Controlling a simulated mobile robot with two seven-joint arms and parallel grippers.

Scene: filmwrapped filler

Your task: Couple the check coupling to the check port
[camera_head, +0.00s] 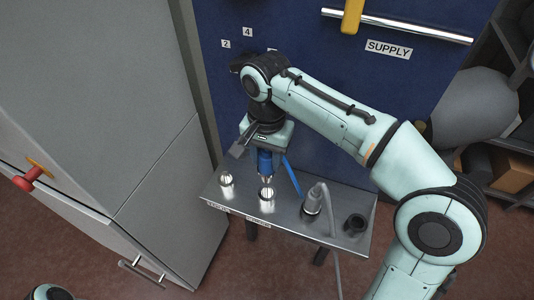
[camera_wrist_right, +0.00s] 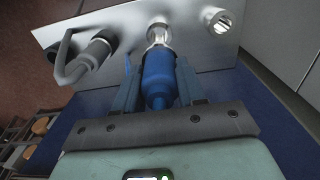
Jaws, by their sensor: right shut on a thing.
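My right gripper (camera_head: 265,148) is shut on a blue coupling (camera_head: 264,162), which points down at the bench. It also shows between the fingers in the right wrist view (camera_wrist_right: 158,78). The coupling's lower end is in line with the middle silver port (camera_head: 266,193), also seen in the wrist view (camera_wrist_right: 158,34). They touch or nearly touch; I cannot tell whether they are joined. A second silver port (camera_head: 226,181) stands to the left, uncovered. The labels on the bench's front edge are too small to read surely. My left gripper is out of view.
A metal bench (camera_head: 290,222) carries the ports. A dark fitting with a grey hose (camera_head: 312,204) and a black ring (camera_head: 355,223) are to the right. A blue strap (camera_head: 291,177) hangs beside the coupling. A blue panel stands behind, a grey cabinet (camera_head: 95,100) at left.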

